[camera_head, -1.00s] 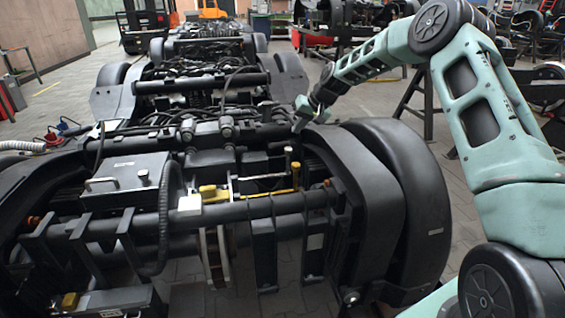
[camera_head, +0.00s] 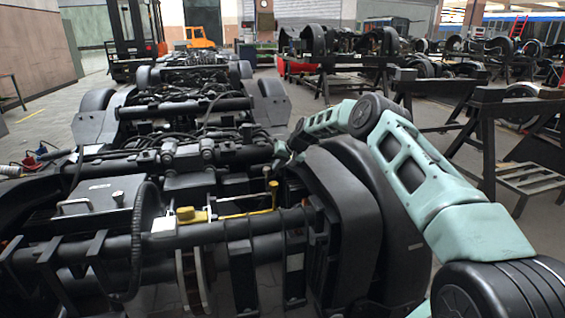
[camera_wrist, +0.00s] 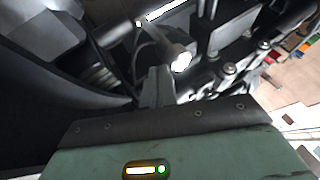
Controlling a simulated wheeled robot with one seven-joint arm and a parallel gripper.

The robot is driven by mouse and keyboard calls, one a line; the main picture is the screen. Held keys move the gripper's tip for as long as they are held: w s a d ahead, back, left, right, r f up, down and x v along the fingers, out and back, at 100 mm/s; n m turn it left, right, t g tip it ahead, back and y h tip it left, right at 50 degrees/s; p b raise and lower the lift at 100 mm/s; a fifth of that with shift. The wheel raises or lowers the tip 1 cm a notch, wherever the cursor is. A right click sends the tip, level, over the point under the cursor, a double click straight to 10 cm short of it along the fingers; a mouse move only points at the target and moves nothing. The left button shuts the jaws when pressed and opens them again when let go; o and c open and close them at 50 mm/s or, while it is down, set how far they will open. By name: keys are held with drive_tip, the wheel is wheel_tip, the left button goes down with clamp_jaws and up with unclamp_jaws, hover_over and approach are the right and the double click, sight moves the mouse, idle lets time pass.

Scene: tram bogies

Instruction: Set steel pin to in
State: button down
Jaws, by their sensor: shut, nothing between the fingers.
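A bright round metal end (camera_wrist: 181,61) shows in the wrist view just beyond my fingers; it looks like the steel pin, but I cannot tell whether it is in or out. My gripper (camera_wrist: 158,78) is shut and empty, with its fingertips near that end; I cannot tell if they touch. In the head view my gripper (camera_head: 284,158) is small and partly lost against the dark bogie (camera_head: 190,182). It is beside the black curved wheel cover, near a short upright post (camera_head: 273,188) by a yellow bar (camera_head: 245,213).
A black curved wheel cover (camera_head: 345,215) stands close to my arm. Hoses and pipes crowd the bogie. Dark steel trestles (camera_head: 487,140) and a wooden pallet (camera_head: 530,182) stand at right. A forklift (camera_head: 135,40) is at the back left, with open floor near it.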

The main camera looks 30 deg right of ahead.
drive_tip(key=shift+w+a+f, duration=0.1)
drive_tip(key=shift+f, duration=0.05)
drive_tip(key=w+a, duration=0.2)
drive_tip(key=a, duration=0.7)
drive_tip(key=w+a, duration=0.3)
drive_tip(key=a, duration=0.5)
drive_tip(key=shift+a, duration=0.45)
